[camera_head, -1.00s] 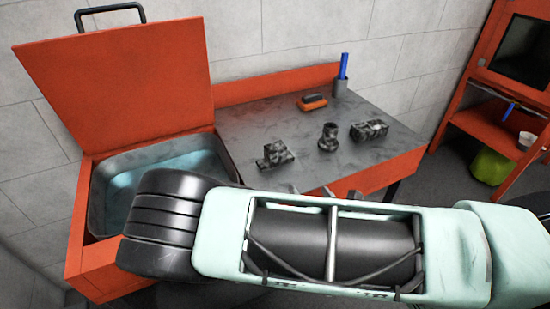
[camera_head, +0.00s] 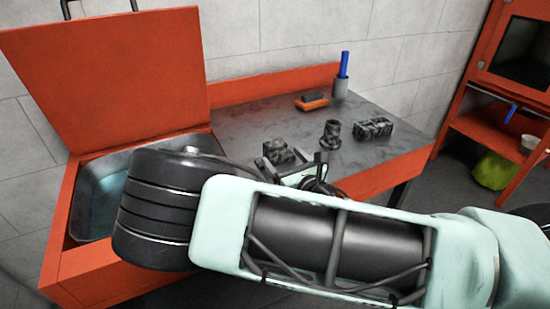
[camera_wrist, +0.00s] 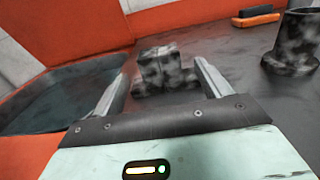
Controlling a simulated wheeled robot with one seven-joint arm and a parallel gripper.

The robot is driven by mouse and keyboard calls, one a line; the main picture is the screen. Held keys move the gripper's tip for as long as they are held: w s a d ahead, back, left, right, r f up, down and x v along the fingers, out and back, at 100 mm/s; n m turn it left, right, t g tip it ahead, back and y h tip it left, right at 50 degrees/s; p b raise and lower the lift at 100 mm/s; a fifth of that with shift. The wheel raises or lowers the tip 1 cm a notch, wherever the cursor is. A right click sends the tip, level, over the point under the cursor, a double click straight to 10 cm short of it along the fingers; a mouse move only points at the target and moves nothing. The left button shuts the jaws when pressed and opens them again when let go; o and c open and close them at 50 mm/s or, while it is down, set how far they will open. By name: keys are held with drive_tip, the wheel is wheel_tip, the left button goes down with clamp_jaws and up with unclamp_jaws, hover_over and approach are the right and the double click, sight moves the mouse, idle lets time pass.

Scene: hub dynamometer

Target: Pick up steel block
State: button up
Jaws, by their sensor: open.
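A grimy grey steel block (camera_head: 278,150) with a stepped shape sits on the grey worktop, right of the wash basin. In the wrist view the block (camera_wrist: 160,68) stands just ahead of my gripper, framed between its two fingers. My gripper (camera_head: 293,165) is open and empty. Its fingers (camera_wrist: 162,72) point toward the block, one to each side in the picture. I cannot tell whether the fingertips reach past its near face. My arm covers the front of the worktop in the head view.
A flanged dark cylinder (camera_head: 331,134) and a longer grimy block-like part (camera_head: 373,129) stand to the right. An orange-handled brush (camera_head: 312,102) and a cup with a blue item (camera_head: 341,87) are behind. The basin (camera_head: 95,200) with its raised red lid (camera_head: 110,80) is left.

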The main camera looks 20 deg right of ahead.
sight(272, 144)
drive_tip(key=w, duration=0.5)
drive_tip(key=w+a+p, duration=0.1)
drive_tip(key=w, duration=0.1)
drive_tip(key=shift+w+r, duration=0.1)
drive_tip(key=shift+w, duration=0.05)
drive_tip(key=c, duration=1.5)
